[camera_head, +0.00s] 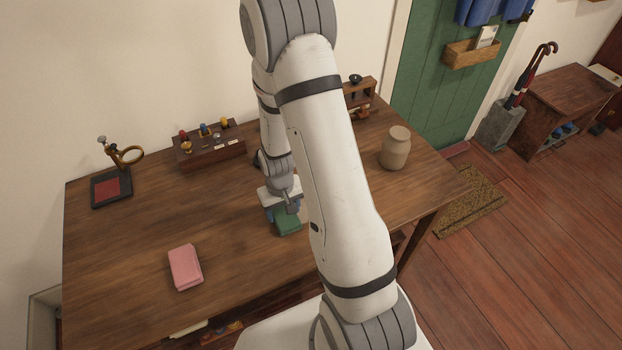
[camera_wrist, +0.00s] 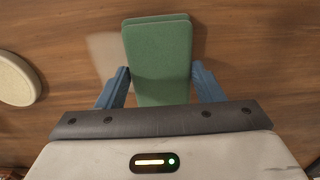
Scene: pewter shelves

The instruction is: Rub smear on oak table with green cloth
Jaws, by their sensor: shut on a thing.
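The green cloth (camera_head: 288,222) is a folded pad in my gripper (camera_head: 283,208), low over the oak table (camera_head: 140,235). In the wrist view the cloth (camera_wrist: 158,62) sits between the two blue fingers of my gripper (camera_wrist: 160,85), which press on its sides. I cannot tell whether the cloth touches the tabletop. A pale smear (camera_wrist: 103,52) shows on the wood just left of the cloth in the wrist view, partly hidden by the cloth and the left finger. In the head view I cannot make out the smear.
A pink folded cloth (camera_head: 185,267) lies at the front left. A stamp stand (camera_head: 111,187) and a dark wooden rack (camera_head: 209,148) stand along the back. A beige jar (camera_head: 395,148) stands right of my arm, near the table's right end. The left middle of the table is clear.

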